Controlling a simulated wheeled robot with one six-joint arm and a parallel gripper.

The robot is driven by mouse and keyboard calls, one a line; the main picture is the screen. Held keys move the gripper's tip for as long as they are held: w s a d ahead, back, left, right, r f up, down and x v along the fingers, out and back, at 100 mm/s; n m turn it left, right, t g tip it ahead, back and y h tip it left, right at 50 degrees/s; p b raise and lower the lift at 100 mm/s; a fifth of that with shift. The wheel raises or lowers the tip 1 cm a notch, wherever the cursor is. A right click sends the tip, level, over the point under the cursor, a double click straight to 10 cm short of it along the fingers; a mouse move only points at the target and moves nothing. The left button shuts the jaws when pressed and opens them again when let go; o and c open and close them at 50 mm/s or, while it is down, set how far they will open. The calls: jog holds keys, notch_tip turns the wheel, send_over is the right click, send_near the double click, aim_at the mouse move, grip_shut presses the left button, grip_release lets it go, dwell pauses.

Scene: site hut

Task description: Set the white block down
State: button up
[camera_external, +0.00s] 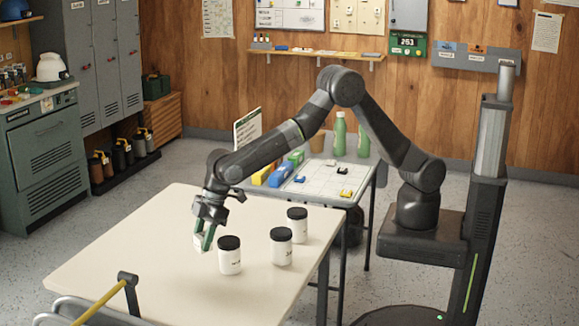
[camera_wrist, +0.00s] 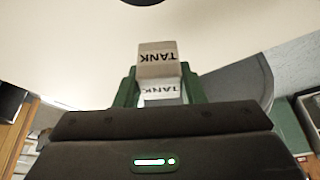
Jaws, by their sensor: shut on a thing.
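The white block (camera_wrist: 158,62) is between the green fingers of my gripper (camera_wrist: 160,80) in the wrist view. It has dark "TANK" lettering, upside down in that view, on two faces. In the external view my gripper (camera_external: 205,239) points down over the cream table, shut on the block (camera_external: 198,242), which is partly hidden by the fingers. The block is left of the nearest white jar (camera_external: 230,260). I cannot tell whether it touches the table or hangs a little above it.
Two more black-lidded white jars (camera_external: 281,248) (camera_external: 297,226) stand farther right on the cream table (camera_external: 130,250). Its left and front parts are clear. A yellow-and-black tool or handle (camera_external: 105,300) shows at the front edge. A second table (camera_external: 310,190) behind holds bottles and small blocks.

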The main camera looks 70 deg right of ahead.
jog(key=s+a+n, duration=0.1)
jog(key=s+a, duration=0.5)
jog(key=s, duration=0.2)
jog(key=shift+g, duration=0.3)
jog(key=f, duration=0.5)
jog(key=shift+w+a+f, duration=0.1)
jog(key=shift+a+f, duration=0.1)
jog(key=shift+f, duration=0.1)
jog(key=shift+n, duration=0.3)
jog(key=shift+f+p, duration=0.35)
jog(key=shift+f, duration=1.9)
jog(key=shift+f, duration=0.2)
jog(key=o, duration=1)
jog(key=shift+r, duration=0.2)
jog(key=b+v, duration=0.1)
jog(key=v, duration=1.1)
jog(key=shift+d, duration=0.2)
